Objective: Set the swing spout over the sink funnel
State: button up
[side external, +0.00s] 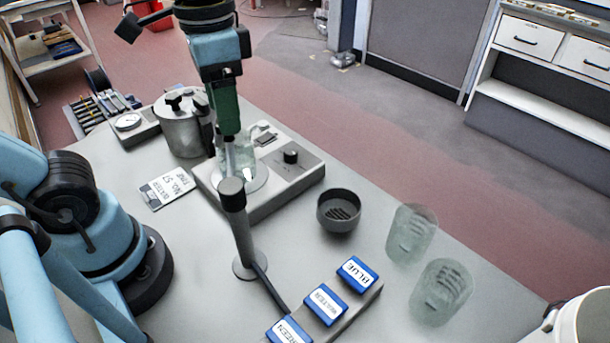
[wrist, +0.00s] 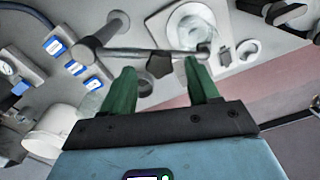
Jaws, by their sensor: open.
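The swing spout is a grey post with a black cap (side external: 232,194), standing on a round base. In the wrist view its spout arm (wrist: 140,52) reaches from the post across to the hotplate, with its tip near the glass beaker (wrist: 192,28). The sink funnel appears to be the dark round cup with a slotted bottom (side external: 338,211), right of the post. My gripper (side external: 227,132) has green fingers, spread apart and empty (wrist: 158,70), close to the spout arm. I cannot tell if they touch it.
The hotplate (side external: 278,178) with a knob carries the beaker. A lidded metal pot (side external: 180,130) stands behind left. Blue labelled blocks (side external: 326,304) sit in front of the post. Two clear tumblers (side external: 411,234) (side external: 440,291) stand right of the cup. A white card (side external: 167,188) lies left.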

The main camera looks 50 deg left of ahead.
jog(key=shift+f, duration=0.75)
grip_shut()
